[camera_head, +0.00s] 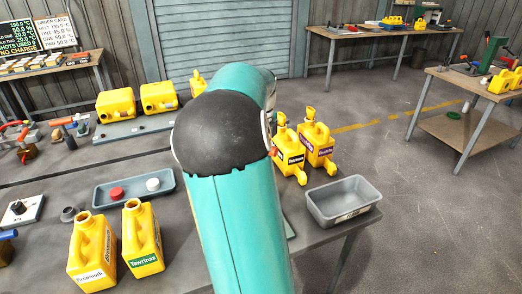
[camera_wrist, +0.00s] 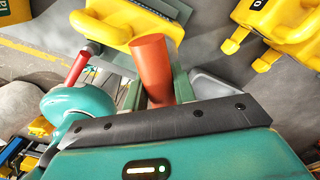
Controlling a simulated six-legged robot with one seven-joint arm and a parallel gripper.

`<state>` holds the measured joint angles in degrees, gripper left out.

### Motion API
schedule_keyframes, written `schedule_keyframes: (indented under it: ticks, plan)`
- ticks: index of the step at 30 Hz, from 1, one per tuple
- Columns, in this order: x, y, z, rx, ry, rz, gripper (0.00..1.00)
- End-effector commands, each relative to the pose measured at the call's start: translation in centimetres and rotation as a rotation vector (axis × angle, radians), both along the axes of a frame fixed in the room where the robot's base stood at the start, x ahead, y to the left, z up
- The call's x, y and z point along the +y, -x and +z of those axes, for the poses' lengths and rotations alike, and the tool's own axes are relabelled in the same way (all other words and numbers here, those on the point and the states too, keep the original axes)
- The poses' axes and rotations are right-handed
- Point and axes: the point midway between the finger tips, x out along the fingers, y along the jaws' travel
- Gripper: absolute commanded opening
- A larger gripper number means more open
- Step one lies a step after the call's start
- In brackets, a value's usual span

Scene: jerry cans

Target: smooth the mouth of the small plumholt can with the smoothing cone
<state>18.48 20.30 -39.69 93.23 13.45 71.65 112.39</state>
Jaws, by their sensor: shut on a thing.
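My gripper (camera_wrist: 158,95) is shut on an orange-red tapered piece (camera_wrist: 152,65), which looks like the smoothing cone. In the wrist view a yellow can (camera_wrist: 105,28) lies just beyond the cone; I cannot tell whether they touch. In the head view my arm hides the gripper. Two small yellow cans, one with a dark label (camera_head: 289,152) and one with a purplish label (camera_head: 318,146), stand right of my arm. Two more small cans, one with a white label (camera_head: 92,255) and one with a green label (camera_head: 141,240), stand at the front left. I cannot read plumholt on any label.
A grey bin (camera_head: 343,201) stands at the table's right edge. A blue-grey tray (camera_head: 110,201) holds a red and a white cap. Larger yellow cans (camera_head: 116,105) lie on a rack at the back left. Open floor lies to the right, before a side bench (camera_head: 470,124).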

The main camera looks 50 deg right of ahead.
Motion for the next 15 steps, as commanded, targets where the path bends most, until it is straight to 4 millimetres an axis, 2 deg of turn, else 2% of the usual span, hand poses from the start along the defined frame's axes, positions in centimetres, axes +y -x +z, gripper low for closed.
schedule_keyframes:
  ticks: [15]
  plan:
    - [-0.1, 0.0, 3.0, -0.002, 0.004, 0.003, 0.0]
